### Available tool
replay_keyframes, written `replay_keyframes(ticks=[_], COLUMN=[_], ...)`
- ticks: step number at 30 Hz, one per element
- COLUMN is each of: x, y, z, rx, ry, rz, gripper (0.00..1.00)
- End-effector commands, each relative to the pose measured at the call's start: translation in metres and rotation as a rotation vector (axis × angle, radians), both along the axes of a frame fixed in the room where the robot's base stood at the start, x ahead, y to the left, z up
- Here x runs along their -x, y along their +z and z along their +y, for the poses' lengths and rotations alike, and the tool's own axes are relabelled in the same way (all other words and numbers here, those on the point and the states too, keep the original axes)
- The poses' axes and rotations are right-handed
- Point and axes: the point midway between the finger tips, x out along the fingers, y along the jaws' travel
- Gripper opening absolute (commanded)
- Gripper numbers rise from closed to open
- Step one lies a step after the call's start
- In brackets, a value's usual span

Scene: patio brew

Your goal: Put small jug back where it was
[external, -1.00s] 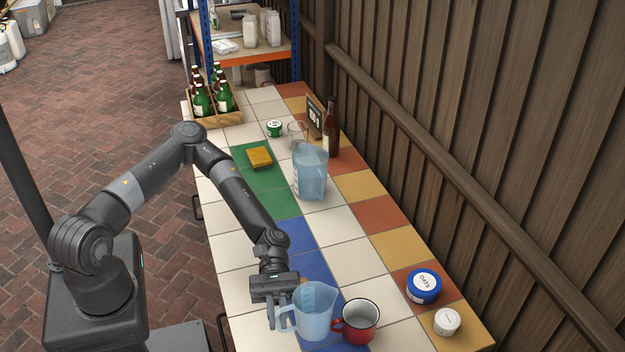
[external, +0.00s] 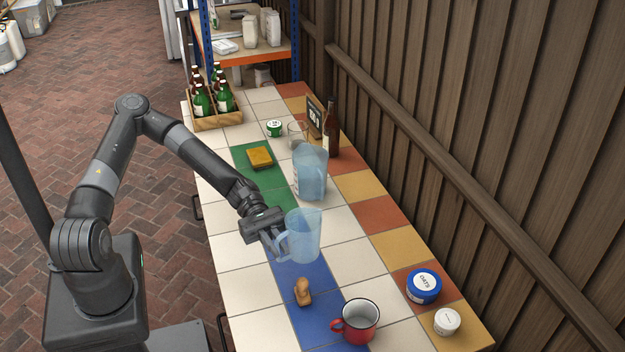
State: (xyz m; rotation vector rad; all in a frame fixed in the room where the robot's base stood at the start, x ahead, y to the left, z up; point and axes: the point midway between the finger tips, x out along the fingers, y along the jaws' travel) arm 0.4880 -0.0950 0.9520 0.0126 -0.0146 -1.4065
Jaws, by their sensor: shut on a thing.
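The small jug (external: 303,236) is a translucent blue jug with a handle on its left side. My gripper (external: 275,244) is shut on its handle and holds the jug upright, seemingly above the blue tiles (external: 318,319). A larger blue jug (external: 311,174) stands farther back on the table, just behind the held one in the picture. The fingertips are partly hidden by the jug handle.
A wooden brush-like object (external: 303,292) lies on the blue tiles, with a red mug (external: 357,321) to its right. A yellow sponge (external: 259,157) lies on the green tiles (external: 252,182). A bottle crate (external: 219,120), a brown bottle (external: 331,130) and an oats tub (external: 424,286) stand around.

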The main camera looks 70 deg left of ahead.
Motion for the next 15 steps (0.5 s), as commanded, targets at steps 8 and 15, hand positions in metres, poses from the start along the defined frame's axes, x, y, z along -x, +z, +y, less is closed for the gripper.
replay_keyframes(ticks=[8,15], x=[-0.018,-0.044], y=[-0.018,-0.05], z=[0.036,0.081], rx=[0.002,0.002], ry=[0.022,0.021], rz=[0.001,0.001], gripper=[0.0,0.0])
